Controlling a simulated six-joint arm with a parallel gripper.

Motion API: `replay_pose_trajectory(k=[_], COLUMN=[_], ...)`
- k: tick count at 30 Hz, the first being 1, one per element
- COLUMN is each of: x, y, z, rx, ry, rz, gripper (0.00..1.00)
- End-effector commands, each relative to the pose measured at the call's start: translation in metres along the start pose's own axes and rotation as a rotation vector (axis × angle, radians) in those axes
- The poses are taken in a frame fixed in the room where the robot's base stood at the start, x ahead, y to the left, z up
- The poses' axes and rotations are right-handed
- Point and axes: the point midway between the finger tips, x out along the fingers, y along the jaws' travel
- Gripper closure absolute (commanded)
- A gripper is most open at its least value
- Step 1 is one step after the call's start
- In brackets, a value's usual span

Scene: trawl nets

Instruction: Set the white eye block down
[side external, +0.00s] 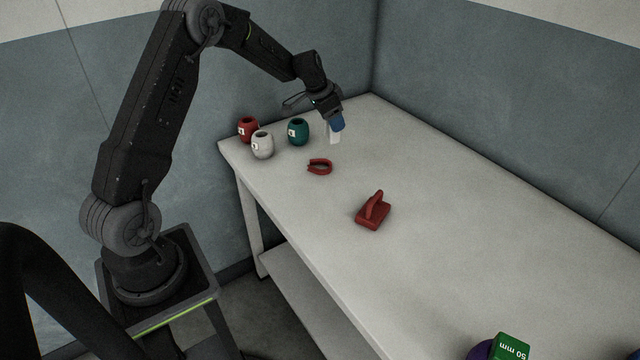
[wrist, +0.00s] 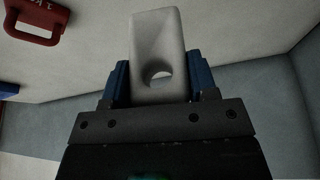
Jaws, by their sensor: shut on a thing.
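The white eye block (wrist: 158,45) is a pale block with a round hole, held between the blue fingers of my gripper (wrist: 160,85) in the wrist view. In the side view my gripper (side external: 336,126) is over the far part of the table (side external: 450,225), and the block (side external: 335,139) shows as a small white shape below the blue fingertips. My gripper is shut on the block. I cannot tell whether the block's lower end touches the table.
Red (side external: 248,127), white (side external: 262,145) and teal (side external: 298,131) pots stand left of my gripper. A red shackle (side external: 320,167) and a red block with an upright part (side external: 374,210) lie nearer. A green block marked 50 mm (side external: 511,346) is at the near end.

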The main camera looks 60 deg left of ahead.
Motion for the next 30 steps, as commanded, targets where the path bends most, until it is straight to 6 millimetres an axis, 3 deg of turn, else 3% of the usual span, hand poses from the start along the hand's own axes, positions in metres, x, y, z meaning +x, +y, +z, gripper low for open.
replay_pose_trajectory(k=[11, 21, 27, 30], x=[-0.034, -0.074, -0.085, -0.080], y=[0.008, 0.044, 0.060, 0.067], z=[0.086, 0.172, 0.196, 0.195], rx=[0.476, 1.041, 1.219, 1.249], ry=[0.002, 0.002, 0.002, 0.002], rz=[0.201, 0.434, 0.508, 0.521], gripper=[0.74, 0.74, 0.74, 0.74])
